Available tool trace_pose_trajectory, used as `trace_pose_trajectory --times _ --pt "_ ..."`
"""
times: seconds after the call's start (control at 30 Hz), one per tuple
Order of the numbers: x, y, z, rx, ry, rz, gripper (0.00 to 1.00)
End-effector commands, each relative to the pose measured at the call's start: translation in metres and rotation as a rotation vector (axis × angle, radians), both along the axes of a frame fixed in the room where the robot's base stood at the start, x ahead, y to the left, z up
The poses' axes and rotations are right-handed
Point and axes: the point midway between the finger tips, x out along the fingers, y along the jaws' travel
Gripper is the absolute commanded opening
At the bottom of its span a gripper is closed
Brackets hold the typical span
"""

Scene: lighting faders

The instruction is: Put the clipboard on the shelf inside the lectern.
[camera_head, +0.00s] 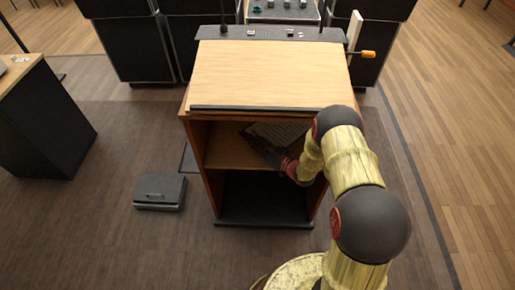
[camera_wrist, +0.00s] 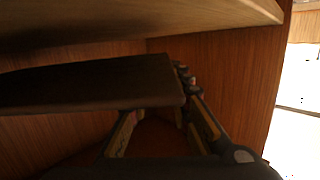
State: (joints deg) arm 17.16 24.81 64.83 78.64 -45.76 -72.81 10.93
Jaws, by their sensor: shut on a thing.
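The lectern (camera_head: 268,75) stands in the middle with its open front facing me. Its shelf (camera_head: 228,152) spans the upper compartment under the sloped top. The clipboard (camera_head: 285,131), dark with a greyish face, is inside this compartment, partly hidden by my gripper (camera_head: 268,149) and arm. In the wrist view the clipboard (camera_wrist: 90,86) is a dark flat board under the lectern's top. My gripper (camera_wrist: 163,115) is shut on its edge. I cannot tell whether the clipboard touches the shelf.
The lectern's wooden side wall (camera_wrist: 225,85) is close to the right of my gripper in the wrist view. A dark case (camera_head: 160,192) lies on the floor to the left. A lamp with an orange part (camera_head: 368,54) is at the lectern's top right. The lower compartment looks empty.

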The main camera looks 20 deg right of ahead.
Motion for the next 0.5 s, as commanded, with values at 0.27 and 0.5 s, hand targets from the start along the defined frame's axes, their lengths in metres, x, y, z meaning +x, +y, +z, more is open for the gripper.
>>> trace_pose_trajectory --times 0.27,0.5 --pt "0.0 0.0 -0.034 -0.001 -0.002 0.0 0.0" --pt "0.001 0.0 -0.034 -0.001 -0.004 0.0 0.0"
